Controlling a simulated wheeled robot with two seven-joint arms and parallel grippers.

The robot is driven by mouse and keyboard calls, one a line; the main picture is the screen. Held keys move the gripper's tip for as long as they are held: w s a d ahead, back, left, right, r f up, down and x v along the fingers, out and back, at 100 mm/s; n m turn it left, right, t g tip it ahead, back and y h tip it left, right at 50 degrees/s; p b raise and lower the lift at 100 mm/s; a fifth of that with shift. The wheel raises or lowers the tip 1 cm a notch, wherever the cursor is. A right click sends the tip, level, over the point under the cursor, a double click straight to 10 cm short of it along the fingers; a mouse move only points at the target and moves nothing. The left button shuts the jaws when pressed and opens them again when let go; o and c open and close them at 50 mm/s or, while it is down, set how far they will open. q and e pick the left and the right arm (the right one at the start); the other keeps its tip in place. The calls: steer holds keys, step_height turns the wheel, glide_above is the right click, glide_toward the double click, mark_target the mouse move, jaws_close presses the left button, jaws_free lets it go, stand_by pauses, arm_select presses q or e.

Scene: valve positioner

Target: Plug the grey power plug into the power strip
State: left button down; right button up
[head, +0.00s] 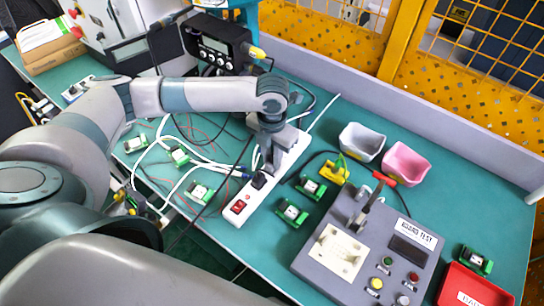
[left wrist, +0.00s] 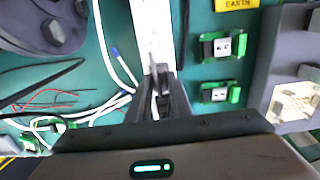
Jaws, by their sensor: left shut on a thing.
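The white power strip (head: 290,160) lies on the green table, with a red switch (head: 238,206) at its near end. It also shows in the left wrist view (left wrist: 152,22), running up from the fingers. A dark plug (head: 259,180) sits on the strip near the switch. My left gripper (head: 269,166) points down over the strip, just behind that dark plug. Its jaws (left wrist: 163,82) are shut on a small grey piece, which I take for the grey power plug (left wrist: 154,58); the fingers hide most of it. I cannot tell whether it touches a socket. My right gripper is not in view.
White cables (head: 190,160) and green boards lie left of the strip. More boards (head: 292,212) and a grey test box (head: 365,245) stand to the right. White (head: 361,142) and pink (head: 405,163) bins stand behind. A black-faced device (head: 215,45) stands at the back.

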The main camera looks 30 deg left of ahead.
arm_select(q)
steer(key=shift+s+f, duration=0.15)
steer(key=shift+f, duration=0.1)
stand_by(0.4)
steer(key=c, duration=1.6)
jaws_free()
steer(key=shift+o, duration=0.4)
steer(key=shift+o, duration=0.6)
steer(key=shift+o, duration=1)
steer(key=shift+r, duration=0.1)
steer(key=shift+w+r, duration=0.1)
steer(key=shift+w, duration=0.1)
steer(key=shift+r+p, duration=3.45)
steer(key=shift+p, duration=0.35)
steer(key=shift+s, duration=0.1)
